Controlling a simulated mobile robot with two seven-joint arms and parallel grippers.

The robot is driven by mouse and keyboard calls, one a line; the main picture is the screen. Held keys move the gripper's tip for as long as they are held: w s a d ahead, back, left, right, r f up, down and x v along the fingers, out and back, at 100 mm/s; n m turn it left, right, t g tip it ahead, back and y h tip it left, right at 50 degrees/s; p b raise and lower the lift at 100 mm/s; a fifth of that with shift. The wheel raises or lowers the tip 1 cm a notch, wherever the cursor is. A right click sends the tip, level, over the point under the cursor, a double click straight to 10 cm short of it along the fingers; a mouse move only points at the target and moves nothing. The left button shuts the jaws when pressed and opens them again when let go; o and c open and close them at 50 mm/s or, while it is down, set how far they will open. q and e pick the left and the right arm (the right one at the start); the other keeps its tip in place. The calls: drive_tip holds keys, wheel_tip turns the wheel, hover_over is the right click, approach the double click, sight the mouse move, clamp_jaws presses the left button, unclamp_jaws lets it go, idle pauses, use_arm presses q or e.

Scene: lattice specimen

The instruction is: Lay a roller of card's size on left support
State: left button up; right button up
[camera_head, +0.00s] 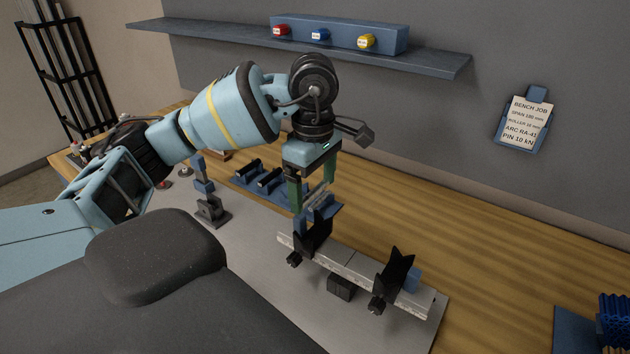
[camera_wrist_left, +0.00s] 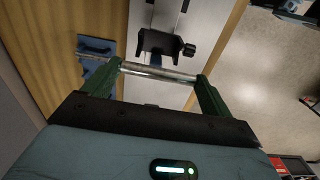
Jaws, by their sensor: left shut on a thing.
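My left gripper (camera_head: 313,192) points down with its green fingers shut on a thin silver roller (camera_head: 317,196). In the left wrist view the roller (camera_wrist_left: 158,73) lies crosswise between the two fingertips (camera_wrist_left: 160,72). The black left support (camera_head: 314,238) stands on the pale beam just below and beside the gripper; the roller is above it, apart as far as I can tell. A black support with a side knob (camera_wrist_left: 160,43) shows beyond the roller in the wrist view. The right support (camera_head: 394,279) stands farther along the beam. The card (camera_head: 525,121) hangs on the wall.
The pale beam (camera_head: 351,267) spans a grey plate (camera_head: 262,268). A blue rack (camera_head: 246,180) with dark parts lies behind the gripper. A small black stand (camera_head: 212,211) is left of it. A shelf (camera_head: 420,61) carries red, blue and yellow knobs.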

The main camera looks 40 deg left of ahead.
sight(314, 192)
use_arm(q)
drive_tip(key=shift+f+b, duration=0.75)
drive_tip(key=shift+f, duration=1.6)
use_arm(e)
drive_tip(key=shift+s+a+f+g, duration=0.2)
drive_tip(key=shift+s+f+g, duration=0.1)
drive_tip(key=shift+s+f, duration=0.6)
drive_tip(key=shift+w, duration=0.2)
use_arm(q)
drive_tip(key=o, duration=0.5)
drive_tip(key=shift+c, duration=0.2)
drive_tip(key=c, duration=0.3)
use_arm(e)
drive_tip(key=shift+a, duration=0.1)
use_arm(q)
drive_tip(key=shift+w, duration=0.1)
use_arm(e)
drive_tip(key=shift+s+d+f, duration=0.15)
drive_tip(key=shift+d+f, duration=0.05)
